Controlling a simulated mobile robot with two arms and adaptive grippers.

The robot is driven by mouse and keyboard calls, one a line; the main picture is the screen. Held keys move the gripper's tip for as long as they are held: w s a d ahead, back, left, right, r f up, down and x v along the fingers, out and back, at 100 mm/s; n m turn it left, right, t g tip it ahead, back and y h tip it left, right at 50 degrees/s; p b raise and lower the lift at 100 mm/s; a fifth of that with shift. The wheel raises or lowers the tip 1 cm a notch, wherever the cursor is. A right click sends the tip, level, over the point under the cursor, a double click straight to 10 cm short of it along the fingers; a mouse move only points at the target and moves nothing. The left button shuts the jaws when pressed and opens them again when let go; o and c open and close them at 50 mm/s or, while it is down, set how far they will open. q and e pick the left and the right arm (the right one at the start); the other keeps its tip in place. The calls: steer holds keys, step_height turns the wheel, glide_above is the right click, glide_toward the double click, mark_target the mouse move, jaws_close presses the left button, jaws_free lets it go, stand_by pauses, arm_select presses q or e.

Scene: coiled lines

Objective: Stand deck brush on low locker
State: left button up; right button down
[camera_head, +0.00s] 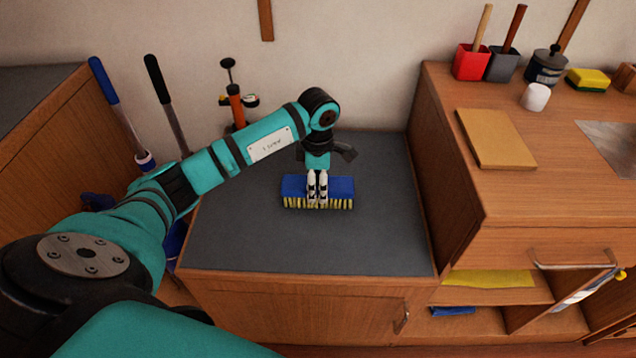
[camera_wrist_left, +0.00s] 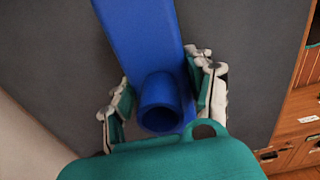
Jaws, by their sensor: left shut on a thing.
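The deck brush (camera_head: 340,188) has a blue block with pale yellow bristles pointing down. It is level, over the middle of the dark grey top of the low locker (camera_head: 240,240). I cannot tell whether the bristles touch the top or hang just above it. My left gripper (camera_head: 317,198) comes down from above and is shut on the brush. In the left wrist view the blue block (camera_wrist_left: 135,30) runs between the fingers, which sit either side of its round socket (camera_wrist_left: 160,105). My right gripper is not in view.
A higher wooden counter (camera_head: 455,200) borders the locker on the right, with a red pot (camera_head: 471,63), a dark pot (camera_head: 502,66), a white cup (camera_head: 536,97) and a board (camera_head: 495,138). Long-handled tools and an orange pump (camera_head: 236,105) stand on the left. The locker top around the brush is clear.

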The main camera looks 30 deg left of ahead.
arm_select(q)
steer(key=o, duration=1.1)
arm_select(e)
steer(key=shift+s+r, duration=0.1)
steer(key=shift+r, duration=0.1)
arm_select(q)
steer(key=shift+r, duration=0.1)
step_height(320, 180, up, 12)
steer(key=shift+p, duration=0.45)
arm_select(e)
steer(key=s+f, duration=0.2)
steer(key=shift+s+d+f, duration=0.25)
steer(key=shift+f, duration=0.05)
